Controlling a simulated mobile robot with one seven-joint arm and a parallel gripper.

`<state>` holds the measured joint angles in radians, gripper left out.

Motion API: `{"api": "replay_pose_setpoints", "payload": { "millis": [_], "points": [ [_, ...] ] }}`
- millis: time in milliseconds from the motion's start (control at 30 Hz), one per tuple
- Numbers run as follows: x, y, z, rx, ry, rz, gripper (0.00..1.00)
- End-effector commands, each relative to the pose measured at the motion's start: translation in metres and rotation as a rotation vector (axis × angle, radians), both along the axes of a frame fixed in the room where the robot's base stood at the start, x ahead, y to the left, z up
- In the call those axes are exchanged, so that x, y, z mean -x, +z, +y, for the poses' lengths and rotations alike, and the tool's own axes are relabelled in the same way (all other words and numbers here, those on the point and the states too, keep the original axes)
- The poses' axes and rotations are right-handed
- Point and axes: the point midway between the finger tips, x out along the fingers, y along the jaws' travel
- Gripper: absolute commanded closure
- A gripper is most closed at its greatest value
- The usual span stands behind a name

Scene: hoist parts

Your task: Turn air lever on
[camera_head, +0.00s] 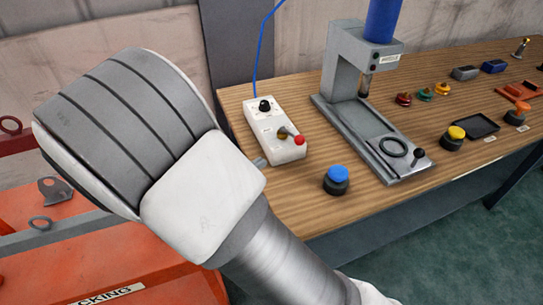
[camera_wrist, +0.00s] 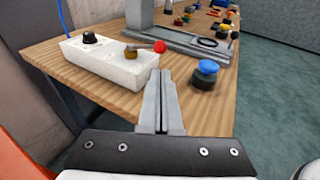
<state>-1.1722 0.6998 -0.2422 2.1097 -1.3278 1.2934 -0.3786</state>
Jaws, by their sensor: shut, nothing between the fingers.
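The air lever (camera_head: 290,134) is a brass-mounted handle with a red ball knob on a white control box (camera_head: 262,126) at the left end of the wooden table. In the wrist view the lever (camera_wrist: 147,50) lies sideways with its red knob to the right. The white box also shows there (camera_wrist: 100,61), with a black dial at its left end. My gripper (camera_wrist: 160,74) is shut and empty. Its fingertips appear just in front of the box's near right end, below the red knob; I cannot tell whether they touch the box. In the head view my arm hides most of the gripper.
A grey press (camera_head: 360,65) with a blue cylinder stands behind the box. A blue button (camera_head: 336,179) sits to the box's right, near the table's front edge. Several coloured parts lie farther right on the table (camera_head: 290,205). An orange cabinet (camera_head: 150,265) is at lower left.

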Motion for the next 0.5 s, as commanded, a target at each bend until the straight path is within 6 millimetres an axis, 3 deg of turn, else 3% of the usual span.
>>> {"api": "replay_pose_setpoints", "payload": {
  "millis": [500],
  "points": [
    [-0.076,-0.021,-0.068,0.000,-0.005,0.003,1.00]
  ]
}}
